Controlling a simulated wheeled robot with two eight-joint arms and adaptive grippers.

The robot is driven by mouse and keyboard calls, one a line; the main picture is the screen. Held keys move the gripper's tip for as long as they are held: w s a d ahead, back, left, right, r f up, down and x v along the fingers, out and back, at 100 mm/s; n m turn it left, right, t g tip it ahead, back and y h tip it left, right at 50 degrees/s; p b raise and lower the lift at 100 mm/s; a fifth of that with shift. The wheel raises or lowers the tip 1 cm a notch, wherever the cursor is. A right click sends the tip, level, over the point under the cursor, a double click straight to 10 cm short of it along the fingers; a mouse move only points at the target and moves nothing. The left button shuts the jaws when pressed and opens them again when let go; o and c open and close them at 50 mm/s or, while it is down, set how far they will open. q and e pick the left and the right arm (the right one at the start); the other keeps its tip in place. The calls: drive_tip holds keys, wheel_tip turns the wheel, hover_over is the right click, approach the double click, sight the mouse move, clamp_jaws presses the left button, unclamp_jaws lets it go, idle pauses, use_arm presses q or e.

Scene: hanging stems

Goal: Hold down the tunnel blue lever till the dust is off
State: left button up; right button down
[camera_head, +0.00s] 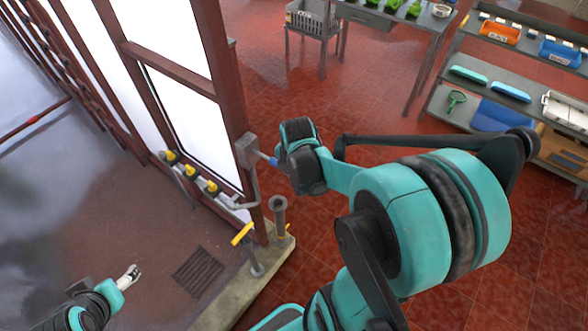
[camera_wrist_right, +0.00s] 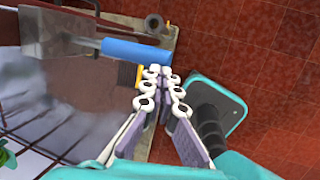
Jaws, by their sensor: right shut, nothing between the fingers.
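The blue lever (camera_head: 268,160) sticks out from a grey box (camera_head: 246,150) on the dark red frame post. In the right wrist view the blue grip (camera_wrist_right: 136,52) runs sideways, with its metal rod and the box (camera_wrist_right: 50,35) at the left. My right gripper (camera_wrist_right: 160,72) is shut and empty, its tips close to the free end of the blue grip. I cannot tell whether they touch it. In the head view the right hand (camera_head: 300,155) is just right of the lever. My left gripper (camera_head: 131,273) is low at the left, away from the lever; its opening is unclear. I can make out no dust.
Yellow-handled valves (camera_head: 190,171) line the frame's foot. A yellow lever (camera_head: 242,234) and an upright grey pipe (camera_head: 280,215) stand on the kerb below. A floor drain (camera_head: 197,271) lies left of it. A bench and shelves (camera_head: 470,92) are at the back right.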

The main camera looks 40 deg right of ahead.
use_arm(q)
drive_tip(key=shift+w+a+r+p, duration=0.25)
drive_tip(key=shift+w+r+p, duration=0.3)
drive_tip(key=shift+r+p, duration=0.25)
use_arm(e)
drive_tip(key=v, duration=0.8)
drive_tip(key=shift+w+a, duration=0.15)
use_arm(q)
drive_tip(key=shift+s, duration=0.1)
wheel_tip(320, 180, down, 20)
drive_tip(key=b, duration=1.9)
drive_tip(key=shift+r+b, duration=0.15)
drive_tip(key=shift+b, duration=0.15)
use_arm(e)
drive_tip(key=s+a+f+m+t+y, duration=0.1)
drive_tip(key=s+a+f+m+t, duration=0.2)
drive_tip(key=a+f+m, duration=1.1)
wheel_tip(320, 180, down, 2)
drive_tip(key=m, duration=0.7)
drive_tip(key=shift+s+t, duration=0.25)
drive_tip(key=shift+t, duration=0.15)
